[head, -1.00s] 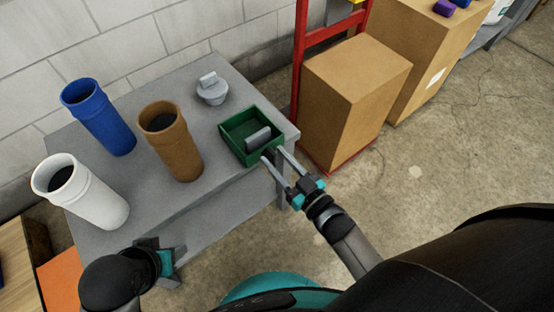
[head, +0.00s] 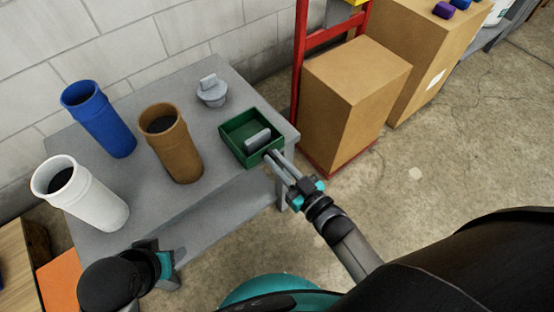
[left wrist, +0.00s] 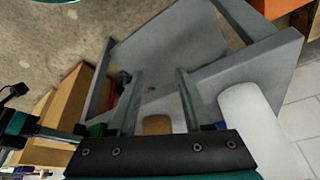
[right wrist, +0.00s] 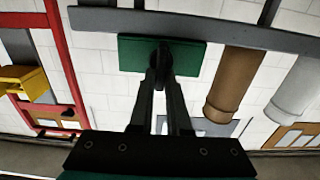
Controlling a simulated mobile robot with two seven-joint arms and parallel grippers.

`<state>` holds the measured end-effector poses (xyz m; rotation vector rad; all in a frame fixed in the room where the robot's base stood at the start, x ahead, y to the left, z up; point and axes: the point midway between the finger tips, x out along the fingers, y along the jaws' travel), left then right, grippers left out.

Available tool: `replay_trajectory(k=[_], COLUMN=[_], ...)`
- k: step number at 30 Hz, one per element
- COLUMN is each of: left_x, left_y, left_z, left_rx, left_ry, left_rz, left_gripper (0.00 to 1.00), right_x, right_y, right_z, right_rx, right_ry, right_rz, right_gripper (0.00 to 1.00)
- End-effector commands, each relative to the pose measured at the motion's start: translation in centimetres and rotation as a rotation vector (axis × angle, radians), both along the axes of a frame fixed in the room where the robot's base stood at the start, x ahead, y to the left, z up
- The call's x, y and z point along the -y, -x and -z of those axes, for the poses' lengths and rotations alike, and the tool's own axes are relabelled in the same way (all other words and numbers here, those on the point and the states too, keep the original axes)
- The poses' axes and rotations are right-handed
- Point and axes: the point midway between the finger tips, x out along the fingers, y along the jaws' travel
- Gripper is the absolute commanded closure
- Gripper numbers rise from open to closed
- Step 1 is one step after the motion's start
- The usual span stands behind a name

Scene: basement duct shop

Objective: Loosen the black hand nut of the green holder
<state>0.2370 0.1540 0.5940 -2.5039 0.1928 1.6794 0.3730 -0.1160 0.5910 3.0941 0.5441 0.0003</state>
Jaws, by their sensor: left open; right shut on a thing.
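The green holder (head: 235,125) is an open box at the right end of the grey table, with a grey block (head: 257,139) inside it. My right gripper (head: 273,156) reaches the holder's near side from the front right. In the right wrist view, its fingers are shut on the black hand nut (right wrist: 161,52) in front of the green holder (right wrist: 190,55). The nut is hidden by the fingers in the head view. My left gripper (head: 168,266) is open and empty, low in front of the table; its fingers (left wrist: 158,75) stand apart in the left wrist view.
On the grey table (head: 205,205) stand a blue pipe (head: 110,125), a brown pipe (head: 180,150), a white pipe (head: 95,200) and a grey plug (head: 212,93). A red rack (head: 300,75) and cardboard box (head: 350,95) stand right of the table.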

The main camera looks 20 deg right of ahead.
Motion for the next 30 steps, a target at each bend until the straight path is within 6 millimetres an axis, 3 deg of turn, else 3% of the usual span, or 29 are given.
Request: replay_trajectory(k=[14, 30], left_x=[0.0, 0.1], left_y=[-0.1, 0.0], left_z=[0.0, 1.9], left_rx=[0.004, -0.027], left_ry=[0.002, -0.003], left_rz=[0.0, 0.004], left_gripper=[0.5, 0.5], right_x=[-0.1, -0.7], right_y=[0.1, 0.3], right_z=[0.0, 0.3], right_rx=[0.026, 0.184], right_ry=[0.079, 0.513], right_rz=[0.0, 0.0], right_gripper=[1.0, 1.0])
